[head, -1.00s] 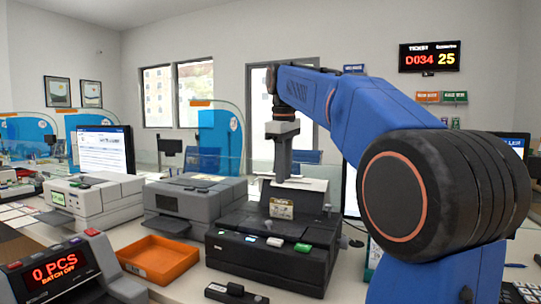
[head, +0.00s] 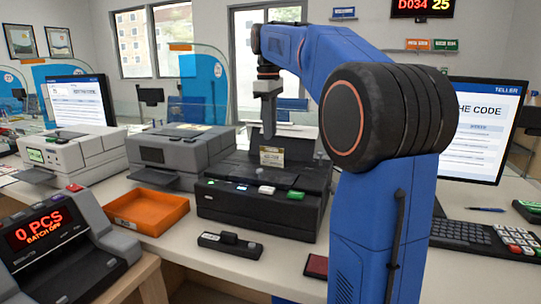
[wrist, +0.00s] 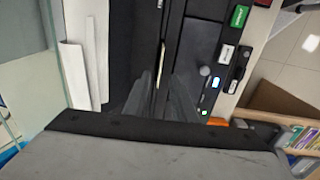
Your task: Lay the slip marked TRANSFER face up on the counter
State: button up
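A pale, yellowish slip (head: 272,156) stands upright in the top slot of the black desktop machine (head: 225,196). Its print is too small to read, so I cannot tell whether it is marked TRANSFER. My gripper (head: 268,136) points down just above the slip's top edge. In the wrist view, my gripper's two dark fingers (wrist: 162,97) are apart. A thin pale edge (wrist: 160,64), seemingly the slip from above, lies in line with the gap between them. No grip on it shows. The white counter (head: 185,245) is in front of the machine.
An orange tray (head: 147,224) sits left of the machine. A black stapler-like item (head: 230,245) and a dark red pad (head: 316,266) lie in front. A grey printer (head: 178,160), a note counter (head: 62,240), a monitor (head: 482,125) and a keypad (head: 485,238) stand around. Some counter front is bare.

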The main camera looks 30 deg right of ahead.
aim_at(271, 161)
jog(key=f, duration=0.9)
jog(key=shift+w+d+f, duration=0.15)
jog(key=shift+d+f, duration=0.05)
jog(key=shift+f, duration=0.1)
grip_shut()
jog(key=shift+r, duration=0.15)
jog(key=shift+r, duration=5.65)
